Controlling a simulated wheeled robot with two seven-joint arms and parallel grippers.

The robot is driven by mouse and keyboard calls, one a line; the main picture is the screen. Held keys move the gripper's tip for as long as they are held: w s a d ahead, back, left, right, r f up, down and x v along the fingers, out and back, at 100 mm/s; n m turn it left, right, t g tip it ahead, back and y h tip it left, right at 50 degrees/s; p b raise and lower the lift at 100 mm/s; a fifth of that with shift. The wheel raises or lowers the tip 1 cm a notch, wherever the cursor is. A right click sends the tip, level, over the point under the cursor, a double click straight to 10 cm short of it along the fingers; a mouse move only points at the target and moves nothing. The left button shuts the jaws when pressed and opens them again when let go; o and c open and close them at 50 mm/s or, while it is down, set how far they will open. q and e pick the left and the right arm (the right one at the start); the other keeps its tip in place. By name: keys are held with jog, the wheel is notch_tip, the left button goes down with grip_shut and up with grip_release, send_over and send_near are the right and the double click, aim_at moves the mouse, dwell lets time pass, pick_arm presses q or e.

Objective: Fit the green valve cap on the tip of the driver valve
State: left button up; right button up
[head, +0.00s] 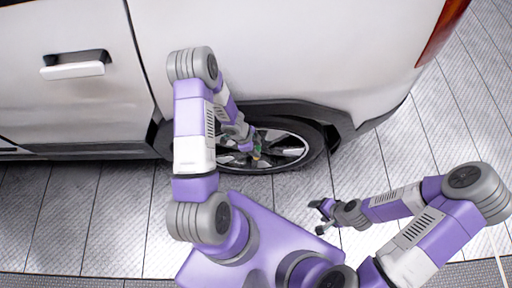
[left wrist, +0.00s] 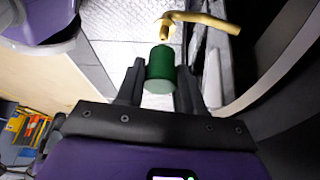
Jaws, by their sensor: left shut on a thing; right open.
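My left gripper (left wrist: 158,72) is shut on the green valve cap (left wrist: 161,70), which sits between its two fingers. The driver valve (left wrist: 205,18) is a bent brass stem just beyond the cap in the left wrist view. Its tip points down toward the cap and lies roughly in line with it, slightly to the right. The tip looks very near the cap's far end; I cannot tell whether they touch. In the head view my left gripper (head: 257,153) is at the wheel, and the valve is too small to make out. My right gripper (head: 321,216) is open and empty, away from the wheel.
The wheel (head: 295,152) of the white car (head: 290,50) is in front of me, with its dark arch above. The tiled floor (head: 90,220) is clear to the left. A shelf or bin with colourful items (left wrist: 22,128) shows at the left wrist view's lower left.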

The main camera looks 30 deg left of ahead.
pick_arm(q)
jog(key=shift+f+b, duration=0.4)
jog(key=shift+f, duration=0.3)
jog(key=shift+p, duration=0.65)
dwell(1.1)
jog(key=shift+f+b, duration=1.05)
jog(key=shift+f, duration=0.4)
jog(key=shift+r, duration=0.15)
jog(key=shift+r+p, duration=1.05)
jog(key=shift+p, duration=0.3)
jog(key=shift+p, duration=0.55)
dwell(1.0)
jog(key=shift+f+b, duration=0.75)
jog(key=shift+f, duration=0.2)
